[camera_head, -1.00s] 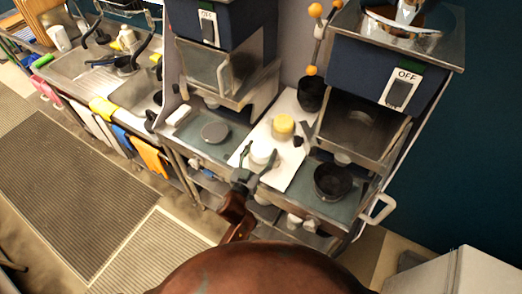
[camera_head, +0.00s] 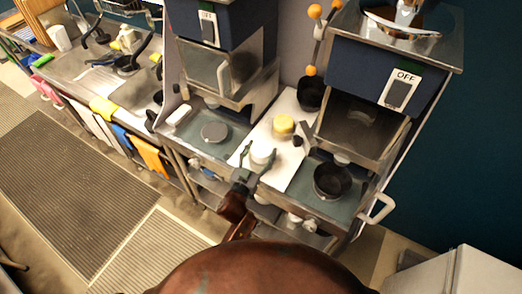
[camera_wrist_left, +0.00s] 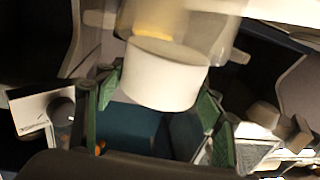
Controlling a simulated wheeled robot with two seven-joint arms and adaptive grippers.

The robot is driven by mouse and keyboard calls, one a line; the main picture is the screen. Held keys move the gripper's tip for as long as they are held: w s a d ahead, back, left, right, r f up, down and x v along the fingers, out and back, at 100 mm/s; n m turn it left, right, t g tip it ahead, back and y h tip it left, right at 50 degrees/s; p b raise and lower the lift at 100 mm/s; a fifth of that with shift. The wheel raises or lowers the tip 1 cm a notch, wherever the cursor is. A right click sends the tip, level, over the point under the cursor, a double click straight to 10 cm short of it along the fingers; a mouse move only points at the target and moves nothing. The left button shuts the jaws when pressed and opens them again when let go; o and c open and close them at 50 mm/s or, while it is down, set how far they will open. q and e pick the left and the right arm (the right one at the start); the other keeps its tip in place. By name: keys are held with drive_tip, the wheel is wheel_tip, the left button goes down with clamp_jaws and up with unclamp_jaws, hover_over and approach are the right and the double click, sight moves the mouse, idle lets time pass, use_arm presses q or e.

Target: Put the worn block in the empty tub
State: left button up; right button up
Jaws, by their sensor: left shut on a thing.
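My left gripper (camera_head: 258,159) is over the front of the white board between the two machines. Its fingers are shut on a white, round, tub-like thing (camera_head: 262,153). In the left wrist view the white thing (camera_wrist_left: 160,75) sits between the green fingertips (camera_wrist_left: 155,100), its side smooth and slightly tilted. A yellow-topped round tub (camera_head: 283,124) stands just behind it on the board. In the wrist view a blurred, pale round shape with yellow (camera_wrist_left: 175,30) lies beyond the white thing. I cannot make out a worn block for certain. My right gripper is out of view.
A black pan (camera_head: 332,180) sits under the right machine, and a grey round lid (camera_head: 214,131) under the left one. A black cup (camera_head: 310,93) stands at the back of the white board (camera_head: 285,165). Small dark items (camera_head: 298,141) lie right of the yellow tub.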

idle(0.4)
use_arm(q)
drive_tip(key=shift+f+b, duration=0.55)
drive_tip(key=shift+f, duration=0.2)
idle(0.7)
drive_tip(key=o, duration=1.3)
drive_tip(key=shift+o, duration=1)
drive_tip(key=shift+f, duration=0.1)
drive_tip(key=shift+s+a, duration=0.1)
drive_tip(key=v, duration=1.1)
drive_tip(key=shift+s, duration=0.4)
